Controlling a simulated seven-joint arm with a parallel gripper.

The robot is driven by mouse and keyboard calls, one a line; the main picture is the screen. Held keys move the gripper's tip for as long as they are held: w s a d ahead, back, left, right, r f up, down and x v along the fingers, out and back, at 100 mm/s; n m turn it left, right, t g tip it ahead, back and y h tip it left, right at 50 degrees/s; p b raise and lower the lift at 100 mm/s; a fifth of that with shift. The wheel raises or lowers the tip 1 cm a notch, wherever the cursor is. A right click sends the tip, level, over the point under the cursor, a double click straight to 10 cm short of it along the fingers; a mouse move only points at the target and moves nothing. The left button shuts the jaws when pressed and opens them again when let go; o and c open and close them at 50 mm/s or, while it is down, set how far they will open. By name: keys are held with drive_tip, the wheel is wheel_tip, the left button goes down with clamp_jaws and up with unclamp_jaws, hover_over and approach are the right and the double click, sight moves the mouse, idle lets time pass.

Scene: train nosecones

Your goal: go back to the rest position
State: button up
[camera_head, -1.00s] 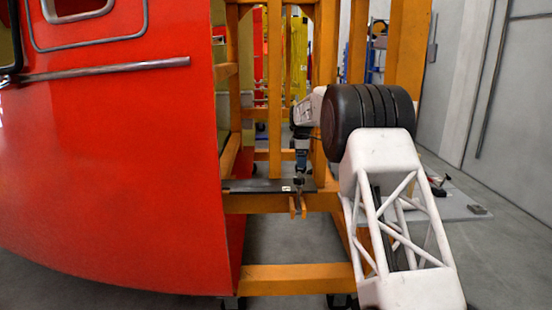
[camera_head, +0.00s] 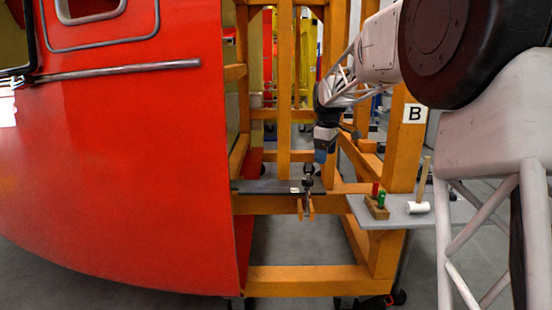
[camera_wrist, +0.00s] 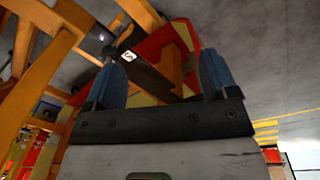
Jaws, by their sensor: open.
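My gripper (camera_head: 320,156) hangs in front of the orange frame, just above a clamp (camera_head: 308,187) with orange handles. The clamp sits at the edge of a dark plate (camera_head: 262,186) lying along the frame's crossbeam, against the red nosecone (camera_head: 130,170). In the wrist view, my gripper (camera_wrist: 163,62) has its two blue fingers wide apart, with nothing held between them. The dark plate (camera_wrist: 150,72) with a white label shows beyond the fingers. Whether the fingertips are clear of the clamp is hard to tell in the head view.
The orange frame (camera_head: 405,165) has posts and beams close around my gripper. A grey side table (camera_head: 400,222) stands at the right, holding a wooden block with red and green pieces (camera_head: 378,200) and a white-headed mallet (camera_head: 419,206). Open floor (camera_head: 270,240) shows below the crossbeam.

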drive_tip(key=s+d+r+m+t, duration=0.15)
drive_tip(key=s+m, duration=0.45)
drive_tip(key=s, duration=2.2)
drive_tip(key=s+f+m, duration=0.3)
drive_tip(key=s+f, duration=0.2)
drive_tip(key=s, duration=0.8)
drive_tip(key=s+f+m, duration=0.3)
drive_tip(key=s+f, duration=0.3)
drive_tip(key=s, duration=0.8)
drive_tip(key=shift+d, duration=0.45)
drive_tip(key=shift+f, duration=0.1)
